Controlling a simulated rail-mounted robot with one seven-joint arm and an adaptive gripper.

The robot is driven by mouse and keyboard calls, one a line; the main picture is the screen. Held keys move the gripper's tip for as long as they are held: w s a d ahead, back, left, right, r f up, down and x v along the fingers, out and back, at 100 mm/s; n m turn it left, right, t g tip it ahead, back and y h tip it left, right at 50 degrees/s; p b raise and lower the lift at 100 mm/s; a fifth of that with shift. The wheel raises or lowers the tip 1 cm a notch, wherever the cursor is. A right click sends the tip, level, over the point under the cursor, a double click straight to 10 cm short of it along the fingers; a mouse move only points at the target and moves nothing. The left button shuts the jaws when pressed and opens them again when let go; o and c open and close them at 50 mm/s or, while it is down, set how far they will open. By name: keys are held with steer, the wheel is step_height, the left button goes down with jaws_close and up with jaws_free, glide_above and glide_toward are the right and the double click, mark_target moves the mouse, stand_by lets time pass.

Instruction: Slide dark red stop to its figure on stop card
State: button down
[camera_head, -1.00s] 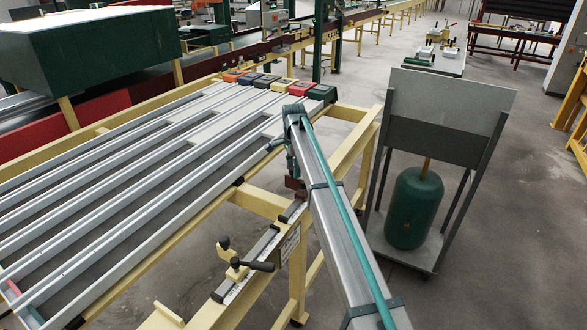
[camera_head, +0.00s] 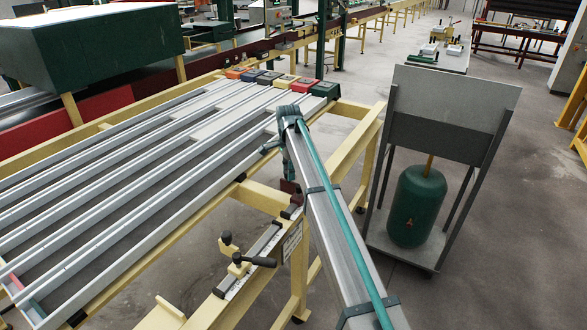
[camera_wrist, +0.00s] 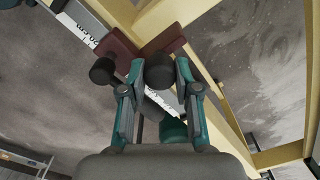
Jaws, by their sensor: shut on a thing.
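The dark red stop (camera_head: 290,187) sits on the scaled rail along the front of the yellow frame, below the end of my arm. It also shows in the wrist view (camera_wrist: 168,39), a dark red block lying across the rail. The exact contact is partly hidden by the fingertips. A small white printed plate (camera_head: 292,241) hangs on the frame below the rail and may be the stop card. Its figure is too small to read.
The rail's white scale (camera_wrist: 84,38) shows "20 cm" beside the stop. A black-handled clamp (camera_head: 250,261) stands at the rail's near end. A grey stand with a green tank (camera_head: 416,205) is at right, with clear floor around.

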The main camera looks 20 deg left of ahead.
steer(key=c, duration=0.8)
jaws_free()
step_height(320, 180, up, 12)
